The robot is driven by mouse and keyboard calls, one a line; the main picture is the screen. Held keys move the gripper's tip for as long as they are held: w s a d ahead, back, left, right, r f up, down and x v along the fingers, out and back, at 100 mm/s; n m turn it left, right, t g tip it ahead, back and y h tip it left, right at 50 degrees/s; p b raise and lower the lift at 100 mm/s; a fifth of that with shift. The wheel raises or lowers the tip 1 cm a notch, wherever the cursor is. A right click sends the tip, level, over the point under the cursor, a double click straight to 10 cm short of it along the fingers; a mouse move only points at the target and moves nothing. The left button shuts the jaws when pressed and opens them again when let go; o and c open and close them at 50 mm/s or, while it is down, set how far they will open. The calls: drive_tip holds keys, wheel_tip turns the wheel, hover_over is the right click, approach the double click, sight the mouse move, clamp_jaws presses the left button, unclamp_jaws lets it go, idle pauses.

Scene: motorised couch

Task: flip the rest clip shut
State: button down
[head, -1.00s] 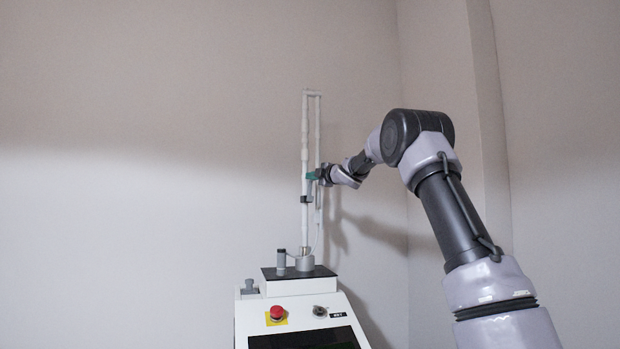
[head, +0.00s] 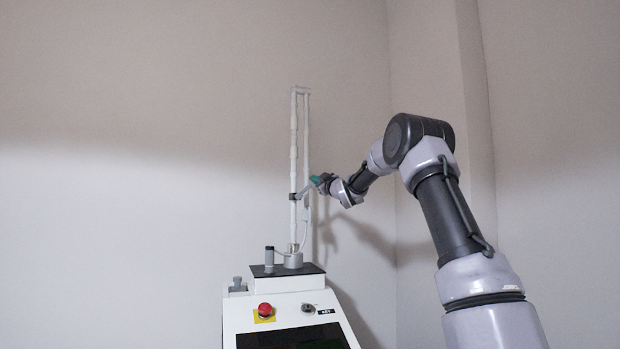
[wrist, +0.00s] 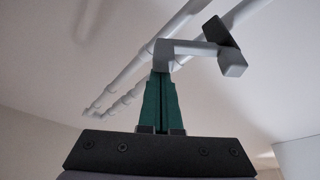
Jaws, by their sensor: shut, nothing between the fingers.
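The rest clip appears as a dark clamp (head: 293,196) on the thin white pole, with a pale grey bar reaching up and right from it towards my fingers. In the wrist view the pale bent bar (wrist: 187,47) ends just beyond my fingertips, with a dark piece and a grey block at its other end. My gripper (head: 315,181) is right of the pole, slightly above the clamp. Its green fingers (wrist: 161,74) are shut with nothing between them. Whether the fingertips touch the bar I cannot tell.
The white pole (head: 294,140) doubles into two parallel tubes, standing on a white console. A red button (head: 265,310) and a key switch (head: 308,308) sit on its sloped front. A thin cord hangs beside the pole. Plain walls close the scene behind; left of the pole is free.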

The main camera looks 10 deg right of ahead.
drive_tip(key=f+m, duration=0.1)
drive_tip(key=m, duration=0.1)
drive_tip(key=d+f+m+t+h, duration=0.1)
drive_tip(key=m, duration=0.1)
drive_tip(key=d+m+h, duration=0.1)
drive_tip(key=m, duration=0.1)
drive_tip(key=shift+w+f, duration=0.1)
drive_tip(key=shift+f, duration=0.3)
wheel_tip(320, 180, up, 4)
drive_tip(key=a, duration=0.1)
drive_tip(key=v, duration=1)
drive_tip(key=shift+f, duration=0.15)
